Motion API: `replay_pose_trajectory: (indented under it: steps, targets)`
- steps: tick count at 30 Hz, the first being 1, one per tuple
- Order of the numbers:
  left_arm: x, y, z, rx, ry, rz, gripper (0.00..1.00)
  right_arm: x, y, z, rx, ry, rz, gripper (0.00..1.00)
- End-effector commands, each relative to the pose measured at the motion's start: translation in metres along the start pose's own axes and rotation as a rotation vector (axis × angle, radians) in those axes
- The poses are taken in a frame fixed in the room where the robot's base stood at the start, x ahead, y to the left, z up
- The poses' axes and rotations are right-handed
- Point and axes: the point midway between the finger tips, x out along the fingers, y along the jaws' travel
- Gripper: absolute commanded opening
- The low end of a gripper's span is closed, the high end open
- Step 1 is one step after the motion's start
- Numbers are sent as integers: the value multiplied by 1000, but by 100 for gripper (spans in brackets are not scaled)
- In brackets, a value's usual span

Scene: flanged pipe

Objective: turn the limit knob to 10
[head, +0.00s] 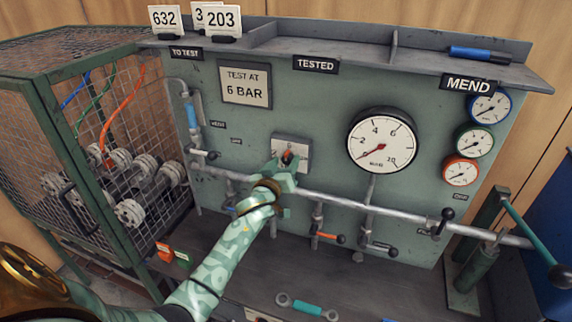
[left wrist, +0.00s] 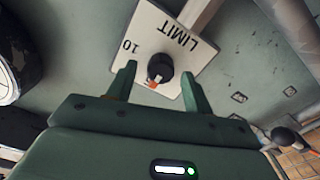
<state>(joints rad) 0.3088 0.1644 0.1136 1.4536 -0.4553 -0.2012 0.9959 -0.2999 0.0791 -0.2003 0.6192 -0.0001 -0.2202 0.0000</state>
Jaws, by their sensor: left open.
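The limit knob (left wrist: 160,68) is black with an orange mark, on a white plate (left wrist: 178,30) lettered LIMIT and 10. In the left wrist view the lettering is upside down, and the orange mark sits at the knob's lower edge, away from the 10. In the head view the plate (head: 303,150) shows on the panel, partly hidden by my gripper. My left gripper (left wrist: 159,72) is open, one finger on each side of the knob in the wrist view. I cannot tell whether they touch it. In the head view my left gripper (head: 284,172) is at the plate's lower part. My right gripper is not in view.
A grey pipe (head: 345,206) crosses the panel just below the plate, with several valve handles beneath. A large gauge (head: 381,141) is to the right, its red needle low at left. A mesh cage (head: 100,150) stands left. A hand pump (head: 480,260) stands right.

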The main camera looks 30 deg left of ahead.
Motion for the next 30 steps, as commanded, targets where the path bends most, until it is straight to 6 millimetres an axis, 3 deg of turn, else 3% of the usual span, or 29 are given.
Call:
replay_pose_trajectory:
  steps: [4, 12, 17, 18, 30]
  targets:
    - [10, 0, 1, 1, -1, 0, 51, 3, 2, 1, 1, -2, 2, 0]
    - [12, 0, 0, 0, 0, 0, 51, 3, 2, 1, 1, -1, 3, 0]
    - [12, 0, 0, 0, 0, 0, 10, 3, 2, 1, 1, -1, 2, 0]
    - [12, 0, 0, 0, 0, 0, 6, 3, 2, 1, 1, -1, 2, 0]
    - [12, 0, -1, 62, 0, -1, 7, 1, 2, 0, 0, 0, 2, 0]
